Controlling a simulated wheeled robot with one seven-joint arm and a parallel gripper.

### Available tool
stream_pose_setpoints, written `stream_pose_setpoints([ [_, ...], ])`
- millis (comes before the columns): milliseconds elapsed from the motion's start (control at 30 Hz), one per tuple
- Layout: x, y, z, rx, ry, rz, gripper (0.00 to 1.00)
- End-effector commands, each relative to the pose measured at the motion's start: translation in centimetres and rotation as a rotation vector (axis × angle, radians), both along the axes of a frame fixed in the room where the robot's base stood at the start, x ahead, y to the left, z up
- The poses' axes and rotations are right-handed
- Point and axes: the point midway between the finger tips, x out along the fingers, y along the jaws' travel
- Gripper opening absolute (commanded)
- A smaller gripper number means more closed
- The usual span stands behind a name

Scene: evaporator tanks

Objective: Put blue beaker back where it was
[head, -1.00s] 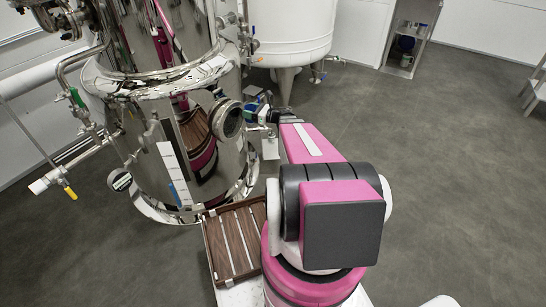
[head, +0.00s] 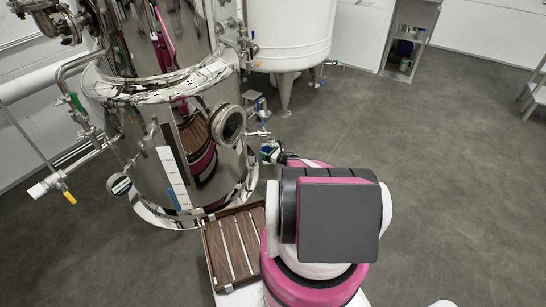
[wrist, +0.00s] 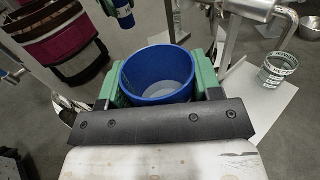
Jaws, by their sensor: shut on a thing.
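The blue beaker (wrist: 158,72) is upright between the green fingers of my gripper (wrist: 154,82) in the wrist view. I look down into its open top; the inside bottom looks pale. My gripper is shut on it from both sides. In the head view my gripper (head: 271,151) is small, just right of the steel tank, beyond my arm; the beaker is hard to make out there. A clear glass beaker with markings (wrist: 278,70) stands on a white sheet (wrist: 262,105) to the right of the held beaker.
The polished tank (head: 190,130) with a round port (head: 227,124) stands at left. A slatted wooden tray (head: 232,245) lies left of my arm.

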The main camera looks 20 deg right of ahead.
Motion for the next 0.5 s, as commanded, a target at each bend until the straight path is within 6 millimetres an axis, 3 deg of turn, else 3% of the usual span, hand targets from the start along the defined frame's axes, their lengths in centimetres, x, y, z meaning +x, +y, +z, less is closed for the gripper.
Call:
stream_pose_setpoints([
  [300,4.8,-4.6,-4.1,0.000,0.000,0.000,0.31],
  [500,6.9,-6.6,-5.8,0.000,0.000,0.001,0.31],
])
